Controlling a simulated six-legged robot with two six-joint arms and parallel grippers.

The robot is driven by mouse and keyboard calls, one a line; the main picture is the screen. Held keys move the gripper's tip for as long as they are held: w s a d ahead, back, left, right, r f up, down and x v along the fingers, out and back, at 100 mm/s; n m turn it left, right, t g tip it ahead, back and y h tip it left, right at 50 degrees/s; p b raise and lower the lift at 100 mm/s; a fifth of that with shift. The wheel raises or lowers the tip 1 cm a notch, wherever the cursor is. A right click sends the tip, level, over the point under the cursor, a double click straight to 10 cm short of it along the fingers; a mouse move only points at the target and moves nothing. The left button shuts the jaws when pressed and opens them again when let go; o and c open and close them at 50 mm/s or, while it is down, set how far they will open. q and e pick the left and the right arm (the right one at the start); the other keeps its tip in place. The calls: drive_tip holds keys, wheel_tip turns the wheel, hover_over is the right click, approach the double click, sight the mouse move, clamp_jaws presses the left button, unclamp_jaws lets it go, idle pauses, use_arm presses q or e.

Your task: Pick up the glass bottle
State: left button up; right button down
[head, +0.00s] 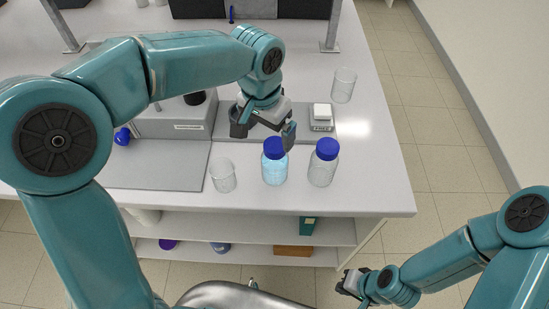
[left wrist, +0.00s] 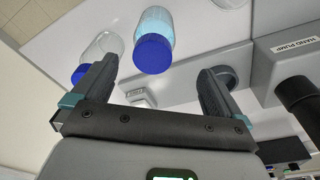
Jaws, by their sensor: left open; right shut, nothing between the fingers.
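Two bottles with blue caps stand upright near the bench's front edge. One holds pale blue liquid (head: 274,172); the other, to its right, is clear glass and looks empty (head: 322,172). My left gripper (head: 265,128) is open and empty, just behind and above the blue-liquid bottle. In the left wrist view, the blue-liquid bottle (left wrist: 157,25) shows beyond the gap between the open fingers (left wrist: 156,78). The clear bottle (left wrist: 104,46) is further left there, its cap partly hidden by a finger. My right gripper (head: 350,283) is shut and empty, low in front of the bench.
A glass beaker (head: 222,178) stands left of the bottles, and another (head: 343,88) stands at the back right. A small scale (head: 321,118) is behind the clear bottle. A grey pump unit (head: 180,118) stands at left. The bench's right front corner is clear.

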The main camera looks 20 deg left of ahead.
sight(273, 145)
use_arm(q)
drive_tip(key=f, duration=0.2)
drive_tip(key=d+f, duration=0.1)
drive_tip(key=shift+w+f, duration=0.35)
drive_tip(key=shift+f, duration=0.05)
drive_tip(key=shift+s+a+f, duration=0.1)
drive_tip(key=shift+f, duration=0.1)
drive_tip(key=f, duration=0.1)
drive_tip(key=f+p, duration=0.1)
drive_tip(key=f, duration=0.3)
drive_tip(key=shift+w+d+p, duration=0.3)
drive_tip(key=shift+w+d, duration=0.05)
drive_tip(key=shift+s+a, duration=0.15)
drive_tip(key=c, duration=1.4)
drive_tip(key=shift+c, duration=0.2)
